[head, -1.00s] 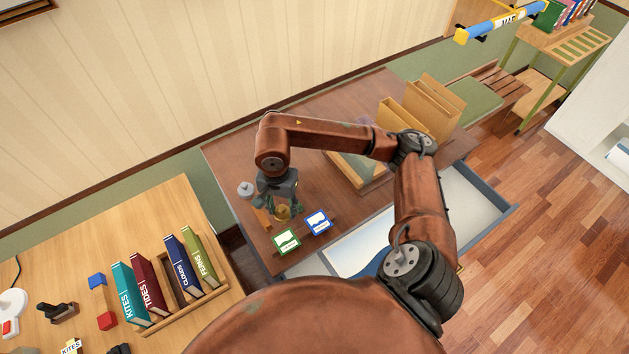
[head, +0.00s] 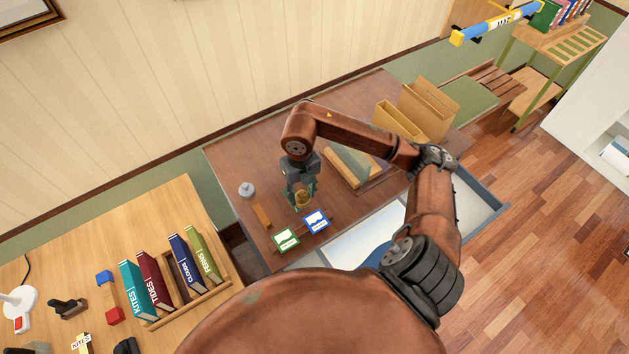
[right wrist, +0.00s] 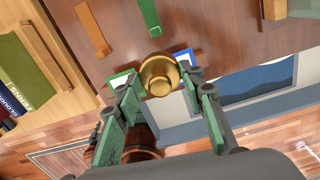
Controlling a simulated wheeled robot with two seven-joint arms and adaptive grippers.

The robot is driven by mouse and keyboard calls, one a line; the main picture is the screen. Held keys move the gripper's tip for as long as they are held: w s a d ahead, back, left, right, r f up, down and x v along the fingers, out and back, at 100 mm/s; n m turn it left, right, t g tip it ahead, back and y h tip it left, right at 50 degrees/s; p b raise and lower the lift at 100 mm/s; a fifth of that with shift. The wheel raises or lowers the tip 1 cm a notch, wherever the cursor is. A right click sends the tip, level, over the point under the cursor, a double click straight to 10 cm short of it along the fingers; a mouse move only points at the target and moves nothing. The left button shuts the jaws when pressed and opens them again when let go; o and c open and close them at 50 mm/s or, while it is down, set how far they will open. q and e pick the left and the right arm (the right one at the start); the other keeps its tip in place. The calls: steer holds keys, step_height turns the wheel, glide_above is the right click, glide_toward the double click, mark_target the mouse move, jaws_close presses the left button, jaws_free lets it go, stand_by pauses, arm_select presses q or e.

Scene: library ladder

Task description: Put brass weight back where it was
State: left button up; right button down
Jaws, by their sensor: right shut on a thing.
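The brass weight (head: 303,199) is a small round golden piece held in my right gripper (head: 302,194), over the dark wooden desk near two cards. In the right wrist view the weight (right wrist: 159,75) shows from above between the green fingers of the right gripper (right wrist: 165,88), which is shut on it. I cannot tell whether its base touches the desk. My left gripper is not in view.
A grey knobbed weight (head: 247,189) and a wooden block (head: 262,215) stand left of the gripper. Green-framed (head: 285,239) and blue-framed (head: 317,221) cards are close in front. A slanted wooden stand (head: 350,168) is to the right. An open drawer (head: 479,203) juts from the desk.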

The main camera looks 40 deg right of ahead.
steer(key=m, duration=0.2)
steer(key=d+m, duration=0.1)
steer(key=m, duration=0.1)
steer(key=d+m+p, duration=0.1)
steer(key=m, duration=0.1)
steer(key=shift+s+d+r+m, duration=0.1)
steer(key=shift+s+r+m, duration=0.2)
steer(key=shift+r+m, duration=0.1)
steer(key=shift+d+m, duration=0.1)
steer(key=shift+m, duration=0.3)
steer(key=w+d+f+p, duration=0.2)
steer(key=w+d+f, duration=0.7)
steer(key=shift+w+d, duration=0.2)
steer(key=shift+w+d+f, duration=0.15)
steer(key=shift+d+f, duration=0.05)
steer(key=shift+f, duration=0.2)
step_height(320, 180, down, 3)
steer(key=shift+w+r+p, duration=0.1)
steer(key=shift+p, duration=0.65)
steer(key=shift+d+f, duration=0.1)
steer(key=shift+f, duration=0.15)
